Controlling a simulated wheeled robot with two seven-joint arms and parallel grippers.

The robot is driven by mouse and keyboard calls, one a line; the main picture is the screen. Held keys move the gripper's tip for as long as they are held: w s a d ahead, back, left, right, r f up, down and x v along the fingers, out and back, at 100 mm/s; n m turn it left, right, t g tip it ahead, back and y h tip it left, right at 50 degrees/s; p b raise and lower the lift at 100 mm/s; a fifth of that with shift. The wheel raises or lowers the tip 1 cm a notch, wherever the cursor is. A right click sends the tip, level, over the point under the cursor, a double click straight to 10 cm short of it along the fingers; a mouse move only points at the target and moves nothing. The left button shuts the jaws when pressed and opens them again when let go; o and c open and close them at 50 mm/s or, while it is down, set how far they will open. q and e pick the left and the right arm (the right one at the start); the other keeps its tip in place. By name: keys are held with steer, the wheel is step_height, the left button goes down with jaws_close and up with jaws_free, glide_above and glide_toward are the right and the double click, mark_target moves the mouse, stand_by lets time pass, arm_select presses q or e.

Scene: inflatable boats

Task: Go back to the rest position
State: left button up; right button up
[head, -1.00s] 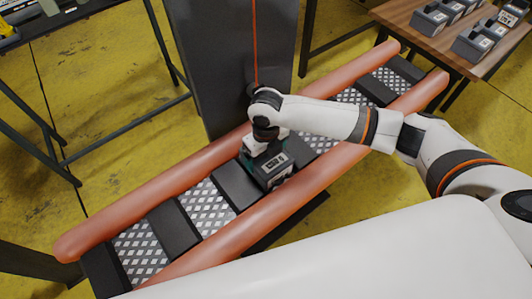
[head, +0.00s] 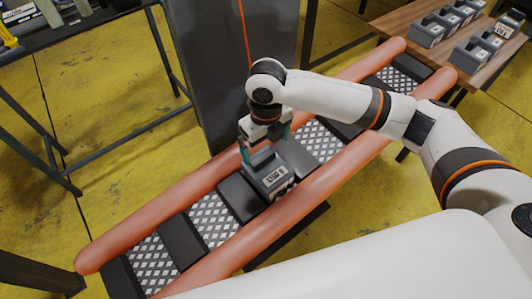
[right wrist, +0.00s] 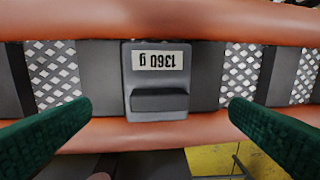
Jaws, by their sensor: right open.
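My right gripper (head: 266,143) is open and empty above a grey weight block (head: 268,180), its teal fingers spread at either side of the block's handle and apart from it. The block sits upright on a dark slat of the inflatable boat (head: 105,247), between its two orange tubes. In the right wrist view the block (right wrist: 157,80) lies centred between the two green fingers, with its "1360 g" label upside down. My left gripper is not in view.
A wooden table (head: 400,22) with several similar grey blocks (head: 472,52) stands at the upper right. A dark grey pillar (head: 215,70) rises just behind the boat. A dark-framed table (head: 90,35) stands at the upper left. Yellow floor (head: 110,175) lies open at the left.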

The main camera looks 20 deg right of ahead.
steer(key=s+a+f+m+t+y, duration=0.1)
steer(key=s+a+f+m+y, duration=0.2)
steer(key=s+a+m, duration=0.4)
steer(key=s+d+f+m+t, duration=0.1)
steer(key=s+m, duration=0.1)
steer(key=m, duration=0.5)
steer(key=s+d+f+m+t, duration=0.1)
steer(key=s+d+m, duration=0.1)
steer(key=m, duration=0.5)
steer(key=s+d+f+m, duration=0.1)
steer(key=s+d+m, duration=0.1)
steer(key=m, duration=0.5)
steer(key=shift+s+d+f+t, duration=0.15)
steer(key=shift+d+t, duration=0.05)
steer(key=shift+t, duration=0.2)
steer(key=s+d+f+m+h, duration=0.2)
steer(key=s+d+m+h, duration=0.1)
steer(key=s+d+m, duration=0.55)
step_height(320, 180, down, 23)
steer(key=m+g+p, duration=0.1)
steer(key=g+p, duration=0.1)
steer(key=s+d+f+p, duration=0.2)
steer(key=s+d+f, duration=0.1)
steer(key=s+f, duration=1.2)
steer(key=shift+s+d+g, duration=0.2)
steer(key=shift+s+g, duration=0.2)
steer(key=shift+s, duration=0.1)
steer(key=shift+f, duration=0.1)
